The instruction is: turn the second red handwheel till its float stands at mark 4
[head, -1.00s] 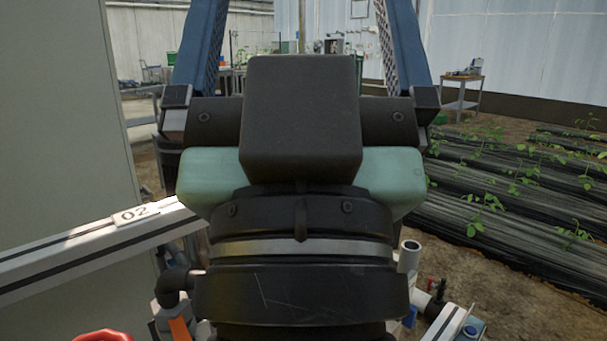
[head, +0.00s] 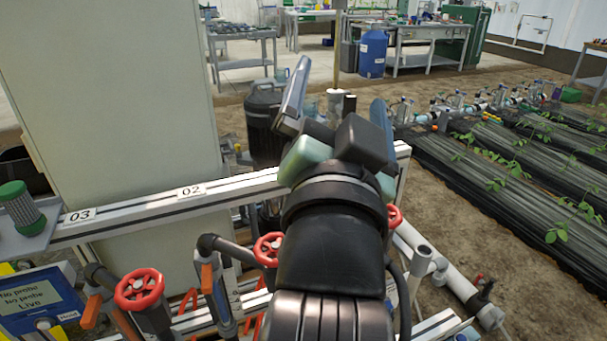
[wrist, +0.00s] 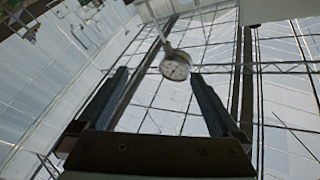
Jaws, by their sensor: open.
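Three red handwheels show in the head view below the white rail: one at left (head: 140,289), one in the middle (head: 268,249), partly covered by my arm, and one at right (head: 394,216), mostly hidden behind my arm. The middle one is second from either side. A clear upright tube (head: 223,305) stands left of the middle wheel; I cannot make out a float or marks. My gripper (head: 337,92) is open and empty, above the rail and apart from the wheels.
The rail (head: 140,208) carries plates 03 and 02. A pale cabinet panel (head: 105,90) stands behind it at left. A blue display (head: 35,302) is at lower left. Pipes (head: 455,278) run at lower right.

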